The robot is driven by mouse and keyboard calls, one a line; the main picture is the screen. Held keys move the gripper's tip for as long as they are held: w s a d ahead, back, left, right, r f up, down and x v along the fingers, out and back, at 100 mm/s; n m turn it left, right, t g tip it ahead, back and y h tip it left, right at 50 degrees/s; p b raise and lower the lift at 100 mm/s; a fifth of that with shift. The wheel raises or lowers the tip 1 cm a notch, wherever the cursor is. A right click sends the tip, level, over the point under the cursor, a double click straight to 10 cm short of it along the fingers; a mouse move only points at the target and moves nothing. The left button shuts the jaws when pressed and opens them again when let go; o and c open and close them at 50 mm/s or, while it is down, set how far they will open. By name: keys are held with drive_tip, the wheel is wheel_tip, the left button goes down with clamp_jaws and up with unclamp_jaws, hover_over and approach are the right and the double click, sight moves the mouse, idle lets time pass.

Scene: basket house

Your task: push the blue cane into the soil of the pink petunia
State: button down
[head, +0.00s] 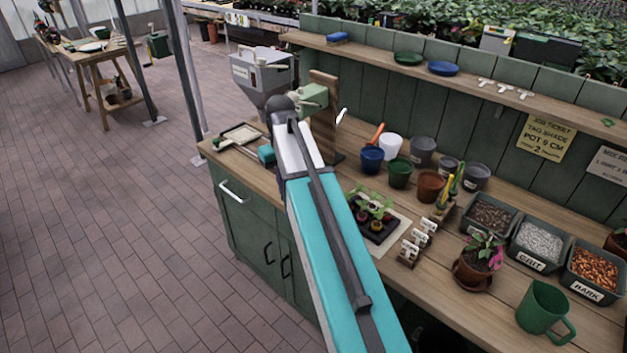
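The pink petunia (495,259) grows in a terracotta pot (474,268) on a saucer, at the front right of the bench. A small wooden holder (441,212) behind it has yellow and green upright pieces in it. I cannot make out a blue cane. My arm reaches from the bottom middle up to the bench's left end, far from the petunia. A teal part near my wrist (266,154) shows beside the arm above the bench. The gripper's fingers are hidden or too small to make out, so I cannot tell what they hold.
Bins of soil (493,216), grit (539,242) and bark (596,268) stand right of the petunia. A green jug (544,308) is in front. White-labelled blocks (417,244) and a seedling tray (374,218) lie left. Several pots and a hopper (262,75) stand behind.

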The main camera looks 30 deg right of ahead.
drive_tip(key=a+f+n+b, duration=0.2)
drive_tip(key=a+n, duration=0.3)
drive_tip(key=a, duration=0.9)
drive_tip(key=shift+w+a+f+n+b, duration=0.15)
drive_tip(key=shift+a+f+n+b, duration=0.2)
drive_tip(key=shift+f, duration=0.15)
